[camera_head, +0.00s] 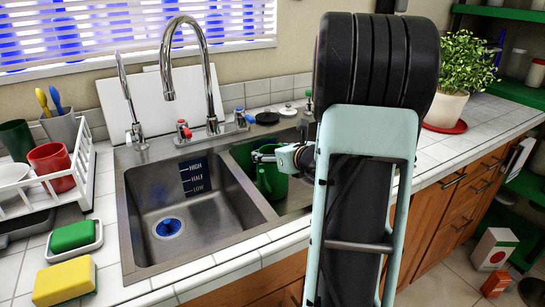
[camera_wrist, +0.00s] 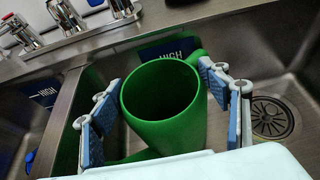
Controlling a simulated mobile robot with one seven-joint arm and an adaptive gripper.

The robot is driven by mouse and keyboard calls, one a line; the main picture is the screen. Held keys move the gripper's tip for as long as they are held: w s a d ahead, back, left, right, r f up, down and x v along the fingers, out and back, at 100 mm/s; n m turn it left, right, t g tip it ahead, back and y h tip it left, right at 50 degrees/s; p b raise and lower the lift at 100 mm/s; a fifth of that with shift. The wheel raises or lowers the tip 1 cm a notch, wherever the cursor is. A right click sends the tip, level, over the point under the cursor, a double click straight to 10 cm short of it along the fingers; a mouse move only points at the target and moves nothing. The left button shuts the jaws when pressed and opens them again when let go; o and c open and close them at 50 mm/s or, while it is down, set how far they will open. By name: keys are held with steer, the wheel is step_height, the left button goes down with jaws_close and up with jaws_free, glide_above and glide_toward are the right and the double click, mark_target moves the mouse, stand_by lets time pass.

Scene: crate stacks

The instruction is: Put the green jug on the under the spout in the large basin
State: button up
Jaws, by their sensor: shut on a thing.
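The green jug (camera_head: 272,184) is upright in the small right-hand basin, and it fills the middle of the wrist view (camera_wrist: 165,105), its mouth open upward. My gripper (camera_head: 275,157) is shut on the jug. In the wrist view its two blue-padded fingers (camera_wrist: 160,110) stand on either side of the jug. The large basin (camera_head: 145,225) is to the left, empty, with a blue drain and a level label. The tall chrome spout (camera_head: 168,95) curves over the large basin's back part. My arm hides the right of the small basin, and the jug's base is hard to see.
A steel divider (camera_wrist: 58,110) separates the two basins. A smaller tap (camera_head: 128,95) stands at the back left. A white rack (camera_head: 85,150) with cups, a green sponge (camera_head: 72,234) and a yellow sponge (camera_head: 64,281) are left. A potted plant (camera_head: 463,65) is right.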

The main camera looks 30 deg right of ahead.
steer(key=shift+f, duration=0.15)
steer(key=shift+f, duration=0.1)
steer(key=o, duration=1.7)
steer(key=shift+c, duration=0.2)
steer(key=shift+s+r, duration=0.25)
steer(key=shift+r, duration=0.1)
steer(key=p+v, duration=0.2)
steer(key=v, duration=0.9)
steer(key=shift+s, duration=0.3)
